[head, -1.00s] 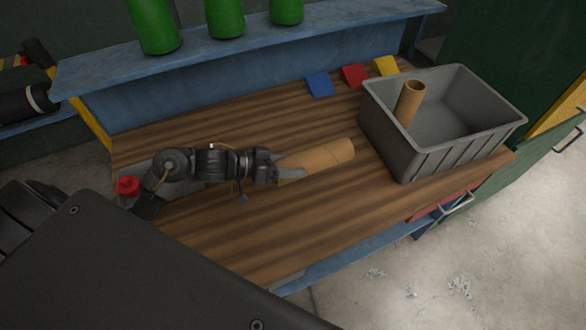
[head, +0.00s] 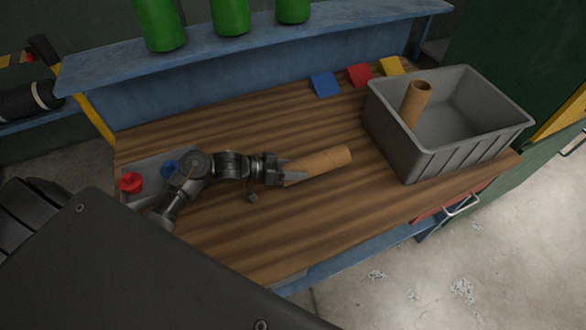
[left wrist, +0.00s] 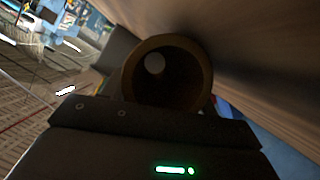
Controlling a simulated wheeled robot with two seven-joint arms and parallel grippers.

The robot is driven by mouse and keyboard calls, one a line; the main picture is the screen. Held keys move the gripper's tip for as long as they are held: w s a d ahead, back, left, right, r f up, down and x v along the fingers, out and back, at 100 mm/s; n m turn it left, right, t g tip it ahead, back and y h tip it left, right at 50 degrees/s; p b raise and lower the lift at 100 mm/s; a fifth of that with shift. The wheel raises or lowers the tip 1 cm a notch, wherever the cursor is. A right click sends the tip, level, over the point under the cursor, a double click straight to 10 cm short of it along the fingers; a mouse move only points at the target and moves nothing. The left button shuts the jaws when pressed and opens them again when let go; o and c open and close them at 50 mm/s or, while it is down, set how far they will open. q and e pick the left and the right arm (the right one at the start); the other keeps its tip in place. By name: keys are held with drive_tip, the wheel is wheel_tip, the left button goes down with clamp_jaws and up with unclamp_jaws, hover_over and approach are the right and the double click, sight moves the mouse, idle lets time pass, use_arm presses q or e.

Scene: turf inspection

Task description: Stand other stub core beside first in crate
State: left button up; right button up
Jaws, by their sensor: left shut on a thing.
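One stub core (head: 414,104), a brown cardboard tube, stands upright but a little tilted in the left part of the grey crate (head: 450,152). The other stub core (head: 326,162) lies roughly level, its free end pointing right toward the crate. My left gripper (head: 288,174) is shut on its left end. Whether the core touches the bench top is hard to tell. In the left wrist view its open round end (left wrist: 165,78) faces the camera. My right gripper is not in view.
Blue, red and yellow pieces (head: 360,75) lie at the bench's back edge. Green cylinders (head: 230,16) stand on the blue shelf (head: 270,38) above. A grey tray with a red-topped item (head: 131,183) is at the left. The wooden bench (head: 300,220) in front is clear.

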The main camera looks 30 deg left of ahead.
use_arm(q)
drive_tip(key=shift+f, duration=0.1)
drive_tip(key=o, duration=1.1)
